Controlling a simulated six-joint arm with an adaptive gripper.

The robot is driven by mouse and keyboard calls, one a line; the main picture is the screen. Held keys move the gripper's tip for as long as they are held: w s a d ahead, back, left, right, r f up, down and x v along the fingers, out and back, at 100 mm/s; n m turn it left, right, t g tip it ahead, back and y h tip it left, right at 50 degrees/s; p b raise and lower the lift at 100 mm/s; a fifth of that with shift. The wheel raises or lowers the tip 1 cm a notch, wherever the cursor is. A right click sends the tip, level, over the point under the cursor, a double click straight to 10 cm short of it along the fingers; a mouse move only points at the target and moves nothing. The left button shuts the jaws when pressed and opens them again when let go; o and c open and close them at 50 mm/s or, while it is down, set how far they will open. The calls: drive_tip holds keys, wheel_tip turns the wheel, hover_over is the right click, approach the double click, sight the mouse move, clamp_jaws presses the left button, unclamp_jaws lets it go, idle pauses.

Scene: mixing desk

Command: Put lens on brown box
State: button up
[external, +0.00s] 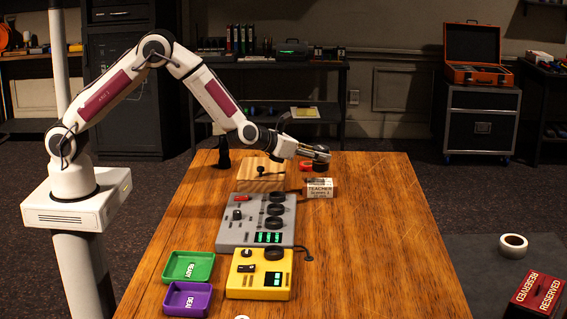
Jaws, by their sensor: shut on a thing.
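My gripper (318,151) is over the far part of the table, to the right of the brown box. It is shut on a small dark round piece, which looks like the lens (320,165); the fingers hide part of it. The lens is held above the white TEACHER box (320,190), and I cannot tell the exact gap. The brown box (262,184) is a light wooden block at the far left of the table, behind the grey mixer. A small dark lever or stick shows on its top.
The grey mixer (228,232) with black knobs and the yellow device (238,280) stand in front of the box. A green tray (209,257) and a purple tray (207,291) lie at left. A small red thing (304,165) lies near the TEACHER box. The table's right side is clear.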

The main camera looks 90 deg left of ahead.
sight(314, 164)
drive_tip(key=shift+f, duration=1.85)
drive_tip(key=o, duration=1.4)
drive_tip(key=shift+f, duration=0.15)
drive_tip(key=shift+s+d+r, duration=0.3)
drive_tip(key=shift+s+r, duration=0.05)
drive_tip(key=shift+s, duration=0.05)
drive_tip(key=shift+v, duration=5.5)
drive_tip(key=shift+f, duration=0.1)
